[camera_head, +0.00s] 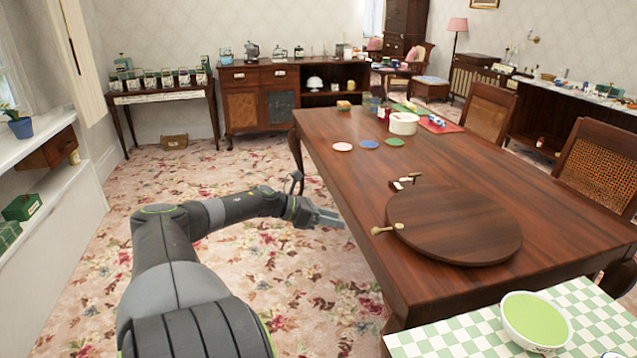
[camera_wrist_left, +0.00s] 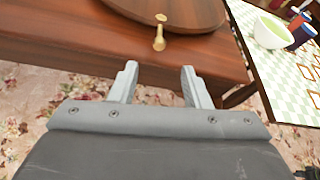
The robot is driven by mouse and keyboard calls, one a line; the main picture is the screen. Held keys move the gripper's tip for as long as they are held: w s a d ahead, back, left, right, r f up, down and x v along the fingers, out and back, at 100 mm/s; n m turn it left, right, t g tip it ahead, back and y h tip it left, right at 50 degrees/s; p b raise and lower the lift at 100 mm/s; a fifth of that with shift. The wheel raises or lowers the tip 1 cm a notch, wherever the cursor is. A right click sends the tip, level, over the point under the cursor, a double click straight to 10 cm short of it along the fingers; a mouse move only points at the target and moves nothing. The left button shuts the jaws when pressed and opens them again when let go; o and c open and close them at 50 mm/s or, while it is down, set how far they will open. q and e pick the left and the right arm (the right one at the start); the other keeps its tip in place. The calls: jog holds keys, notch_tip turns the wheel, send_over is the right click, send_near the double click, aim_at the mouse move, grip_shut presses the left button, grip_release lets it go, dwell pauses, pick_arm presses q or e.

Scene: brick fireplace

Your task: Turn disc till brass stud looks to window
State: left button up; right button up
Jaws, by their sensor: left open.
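The round dark wooden disc (camera_head: 460,222) lies flat on the near end of the long table; its edge shows in the left wrist view (camera_wrist_left: 190,12). A small brass stud (camera_head: 399,226) sits on the disc near its left rim. A brass knobbed handle (camera_head: 381,230) sticks out from the rim beside the stud, toward the left. In the left wrist view, the handle (camera_wrist_left: 159,40) is just beyond and between the fingertips. My left gripper (camera_head: 331,217) is open and empty, left of the table edge, apart from the handle. My right gripper is not in view.
Small brass and cream pieces (camera_head: 404,182) lie just behind the disc. A green bowl (camera_head: 536,320) stands on a checked cloth (camera_head: 450,338) at the near right. Chairs line the table's right side. A bright window (camera_head: 8,75) shows at the far left edge.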

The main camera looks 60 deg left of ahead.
pick_arm(q)
jog(key=p+v, duration=0.1)
jog(key=v, duration=0.2)
jog(key=shift+s+a+r, duration=0.1)
jog(key=shift+s+r, duration=0.1)
jog(key=shift+s, duration=0.1)
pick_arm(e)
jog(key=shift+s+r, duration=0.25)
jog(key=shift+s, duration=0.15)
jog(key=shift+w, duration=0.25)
